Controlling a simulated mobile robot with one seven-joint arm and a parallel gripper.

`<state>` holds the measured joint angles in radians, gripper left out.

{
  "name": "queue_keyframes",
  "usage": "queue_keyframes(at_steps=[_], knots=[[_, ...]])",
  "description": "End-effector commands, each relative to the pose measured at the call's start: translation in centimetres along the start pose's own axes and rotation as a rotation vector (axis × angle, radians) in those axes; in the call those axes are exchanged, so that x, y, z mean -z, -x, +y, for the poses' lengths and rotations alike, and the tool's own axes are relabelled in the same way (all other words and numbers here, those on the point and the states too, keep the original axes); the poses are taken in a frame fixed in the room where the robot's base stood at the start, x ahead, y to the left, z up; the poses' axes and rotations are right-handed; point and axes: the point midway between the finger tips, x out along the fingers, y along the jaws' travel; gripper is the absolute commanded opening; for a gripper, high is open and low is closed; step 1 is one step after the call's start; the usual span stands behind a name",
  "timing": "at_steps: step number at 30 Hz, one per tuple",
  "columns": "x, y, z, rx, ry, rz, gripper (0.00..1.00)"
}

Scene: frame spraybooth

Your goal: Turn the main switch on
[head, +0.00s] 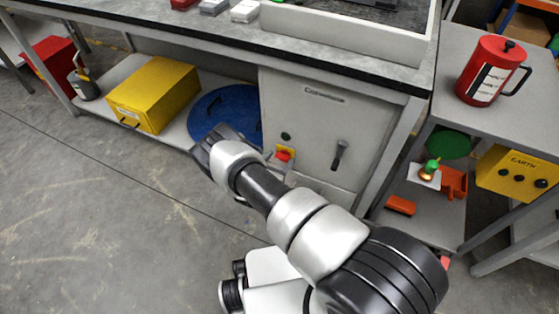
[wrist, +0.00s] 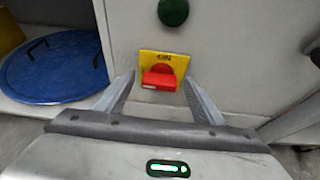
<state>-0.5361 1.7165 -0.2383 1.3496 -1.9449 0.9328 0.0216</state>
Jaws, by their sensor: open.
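The main switch is a red knob (wrist: 158,78) on a yellow plate (wrist: 176,60), mounted on the grey cabinet front. It also shows in the head view (head: 283,155), low on the cabinet. The knob's bar lies roughly level in the wrist view. Dark lettering at the top of the plate is too blurred to read surely. My gripper (wrist: 159,80) is open, with one finger on each side of the plate and the knob between them. I cannot tell whether either finger touches it. In the head view my arm hides most of the gripper.
A round green button (wrist: 173,11) is just above the switch. A dark lever handle (head: 339,155) is to its right on the cabinet. A blue round lid (head: 225,110) and a yellow box (head: 153,93) are on the lower shelf to the left.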

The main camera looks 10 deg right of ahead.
Motion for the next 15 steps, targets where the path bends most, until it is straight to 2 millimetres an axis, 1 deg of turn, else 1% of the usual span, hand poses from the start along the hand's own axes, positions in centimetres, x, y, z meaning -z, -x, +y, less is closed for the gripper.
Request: queue_keyframes(at_steps=[2, 9, 15], knots=[[0.00, 0.02, 0.00, 0.000, 0.000, 0.000, 0.62], [0.01, 0.05, 0.00, 0.000, -0.001, 0.000, 0.22], [-0.03, 0.08, -0.03, -0.003, -0.010, 0.000, 0.21]])
